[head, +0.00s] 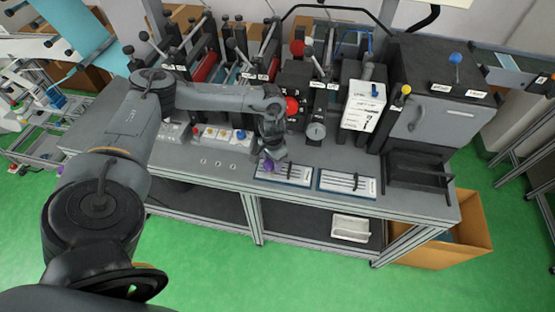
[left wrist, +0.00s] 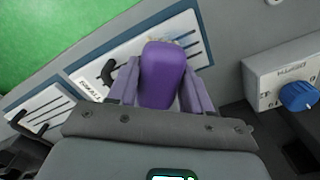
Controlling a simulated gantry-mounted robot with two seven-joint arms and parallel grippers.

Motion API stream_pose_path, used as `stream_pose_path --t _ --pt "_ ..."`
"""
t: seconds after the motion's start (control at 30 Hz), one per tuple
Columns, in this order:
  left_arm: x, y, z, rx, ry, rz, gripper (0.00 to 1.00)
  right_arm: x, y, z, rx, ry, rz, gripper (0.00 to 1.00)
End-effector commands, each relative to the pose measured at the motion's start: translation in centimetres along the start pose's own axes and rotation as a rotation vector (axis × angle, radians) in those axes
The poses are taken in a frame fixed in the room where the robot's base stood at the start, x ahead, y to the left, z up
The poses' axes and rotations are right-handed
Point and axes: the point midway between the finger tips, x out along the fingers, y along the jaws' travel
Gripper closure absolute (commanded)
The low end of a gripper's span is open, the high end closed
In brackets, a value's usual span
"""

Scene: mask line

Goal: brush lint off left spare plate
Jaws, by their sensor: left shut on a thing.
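My left gripper (head: 271,157) is over the left end of the left spare plate (head: 290,174), a pale, blue-edged plate with dark slots. In the left wrist view the gripper's purple fingers (left wrist: 160,85) are shut on a purple brush (left wrist: 165,70). The brush's pale tip points at the left spare plate (left wrist: 196,48); I cannot tell whether it touches. A black handle-like piece stands by the plate's label. No lint can be made out. My right gripper is not in view.
A similar right plate (head: 347,184) lies just right of the left one. A grey unit with a blue knob (left wrist: 298,95) is at the right in the left wrist view. Tall machines and levers line the bench's back. A dark rack (head: 417,172) stands at the right.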

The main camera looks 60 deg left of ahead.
Motion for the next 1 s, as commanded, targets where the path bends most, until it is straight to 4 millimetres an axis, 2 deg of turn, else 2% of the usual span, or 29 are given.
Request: stream_pose_path --t 0.1,1.0 --pt "-0.4 -0.8 0.6 -0.001 0.000 0.000 0.89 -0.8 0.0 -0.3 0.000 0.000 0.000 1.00" --pt "-0.6 -4.3 3.1 0.000 0.004 0.001 0.89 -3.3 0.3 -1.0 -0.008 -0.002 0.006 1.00"
